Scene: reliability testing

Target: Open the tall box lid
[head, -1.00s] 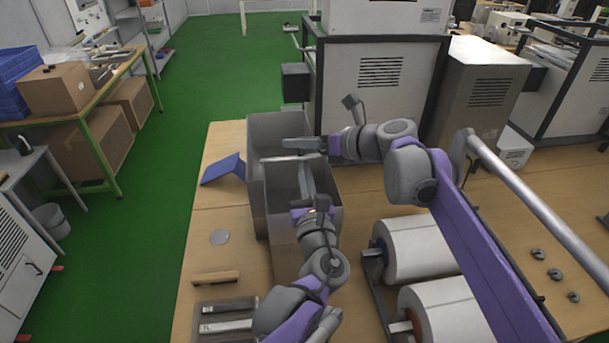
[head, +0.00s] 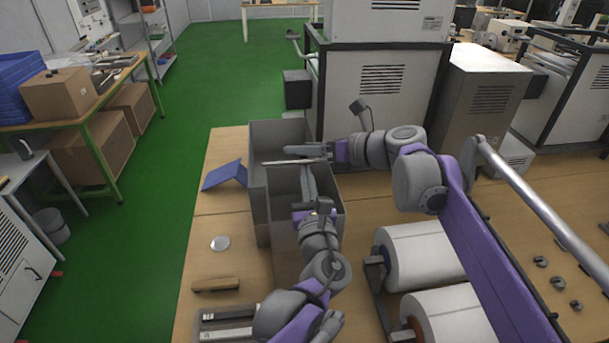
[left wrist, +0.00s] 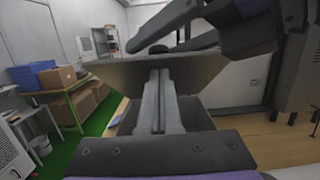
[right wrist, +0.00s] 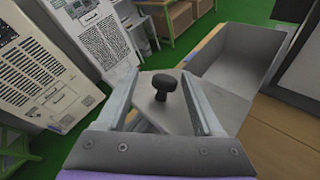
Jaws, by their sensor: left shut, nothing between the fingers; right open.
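The tall grey box (head: 283,225) stands on the wooden table, its front part open at the top. Its lid (head: 290,162) shows as a thin, nearly edge-on plate above it in the head view. In the left wrist view the lid (left wrist: 195,75) is a raised, tilted panel with a dark knob (left wrist: 158,49) beyond its upper edge. My left gripper (head: 305,170) is shut and empty, reaching over the box opening toward the lid; contact is unclear. My right gripper (head: 295,150) is open near the lid, its fingers either side of the black knob (right wrist: 164,83) in the right wrist view.
A second open grey bin (head: 272,137) adjoins the box behind. A blue angled piece (head: 226,175), a round disc (head: 220,243) and a wooden-handled item (head: 215,284) lie to the left. A machine cabinet (head: 380,85) is behind.

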